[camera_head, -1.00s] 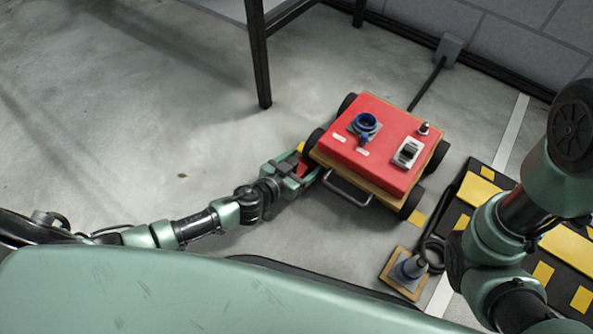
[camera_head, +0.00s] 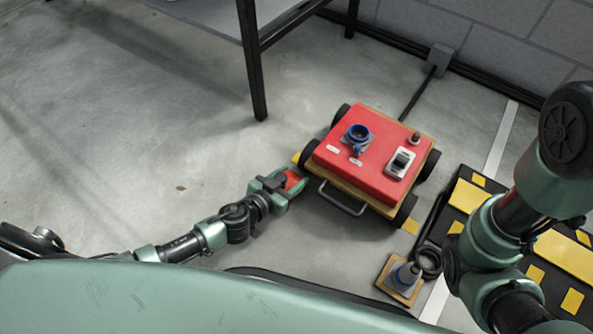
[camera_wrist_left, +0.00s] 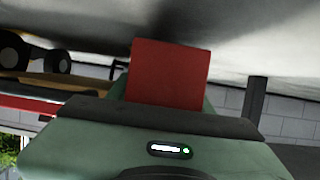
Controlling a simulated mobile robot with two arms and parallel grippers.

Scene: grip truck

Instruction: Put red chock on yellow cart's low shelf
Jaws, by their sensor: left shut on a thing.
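The red chock (camera_head: 293,180) is between the fingers of my left gripper (camera_head: 284,187), which is shut on it at the left of the red wheeled unit. In the left wrist view the chock (camera_wrist_left: 168,75) shows as a plain red block in front of the gripper body; its far side is hidden. The gripper stands apart from the wheeled unit's near-left wheel. I see no yellow cart or low shelf in these views. My right arm comes in from the right; its gripper is out of view.
The red unit (camera_head: 372,160) with black wheels, a tan base and a front handle (camera_head: 342,200) stands close right of the gripper. A dark-legged table (camera_head: 253,70) is behind. The left floor is clear.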

